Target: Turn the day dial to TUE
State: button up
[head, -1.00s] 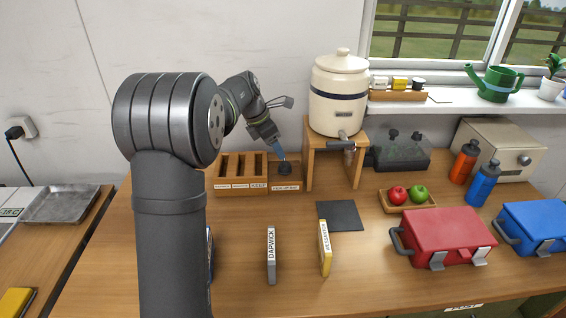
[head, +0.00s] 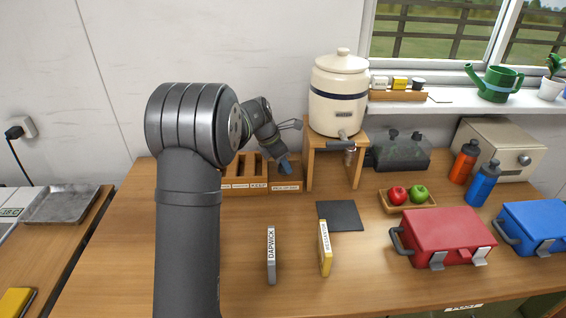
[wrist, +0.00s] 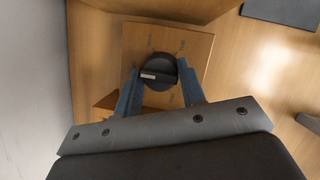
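The day dial (wrist: 158,72) is a round black knob on a light wooden box, seen from above in the wrist view. A pale mark on it points left in that view. The fingers look open, with narrow gaps at the knob; contact is not clear. In the head view my gripper (head: 285,166) is down at the wooden box (head: 287,187), and hides the dial.
A slotted wooden holder (head: 245,186) adjoins the dial box on the left. The cream dispenser (head: 339,95) on its wooden stand (head: 312,165) rises close on the right. The DAPWICK book (head: 271,255) and a yellow book (head: 325,248) stand nearer, with a dark mat (head: 340,216) behind.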

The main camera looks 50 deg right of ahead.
jog(key=shift+c, duration=0.8)
jog(key=shift+m, duration=0.3)
jog(key=m+g, duration=0.1)
jog(key=m, duration=0.1)
jog(key=m+y, duration=0.1)
jog(key=m, duration=0.2)
jog(key=shift+w+d+g, duration=0.1)
jog(key=shift+w+g, duration=0.1)
jog(key=shift+g, duration=0.2)
jog(key=m+y, duration=0.1)
jog(key=m, duration=0.3)
jog(key=shift+d+g+y, duration=0.1)
jog(key=shift+g+y, duration=0.2)
jog(key=shift+y, duration=0.1)
jog(key=m+y, duration=0.1)
jog(key=m, duration=0.2)
jog(key=shift+d+m, duration=0.1)
jog(key=shift+m, duration=0.2)
jog(key=m+y, duration=0.2)
jog(key=m, duration=0.2)
jog(key=shift+d+m, duration=0.1)
jog(key=shift+m, duration=0.2)
jog(key=m+t+y, duration=0.1)
jog(key=m, duration=0.3)
jog(key=shift+m+y, duration=0.3)
